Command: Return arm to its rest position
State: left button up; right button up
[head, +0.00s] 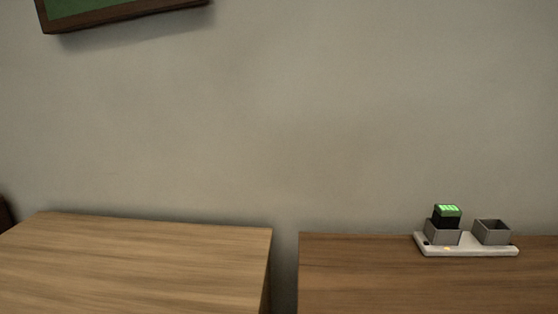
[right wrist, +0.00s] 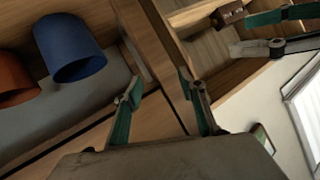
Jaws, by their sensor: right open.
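My right gripper (right wrist: 163,98) shows in the right wrist view, its two green-padded fingers spread apart with nothing between them. Wooden surfaces lie behind it. At the top right of that view are more green-padded finger parts (right wrist: 278,46), which look like my other gripper, partly cut off by the edge; whether it is open or shut is unclear. Neither gripper nor arm shows in the head view.
A wooden top (head: 140,262) is at left and another (head: 370,285) at right, with a gap between. On the right one sits a white base (head: 470,249) with two grey sockets, one holding a black, green-topped block (head: 446,216). Blue (right wrist: 70,48) and orange (right wrist: 14,76) containers stand near my right gripper.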

pick_arm(q)
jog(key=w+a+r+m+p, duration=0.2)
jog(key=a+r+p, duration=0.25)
jog(key=p, duration=0.45)
pick_arm(e)
jog(key=w+d+r+n, duration=0.1)
jog(key=d+r+n, duration=0.1)
jog(key=d+r, duration=0.25)
pick_arm(q)
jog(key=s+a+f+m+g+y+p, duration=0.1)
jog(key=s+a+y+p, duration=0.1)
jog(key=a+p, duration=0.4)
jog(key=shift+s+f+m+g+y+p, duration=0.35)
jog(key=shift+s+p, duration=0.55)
jog(key=shift+p, duration=0.7)
pick_arm(e)
jog(key=s+d+f+n+g+h, duration=0.1)
jog(key=s+d+h, duration=0.1)
jog(key=d, duration=0.4)
jog(key=shift+s+f+n+g+h, duration=0.3)
jog(key=shift+s+h, duration=0.1)
jog(key=shift+s, duration=0.1)
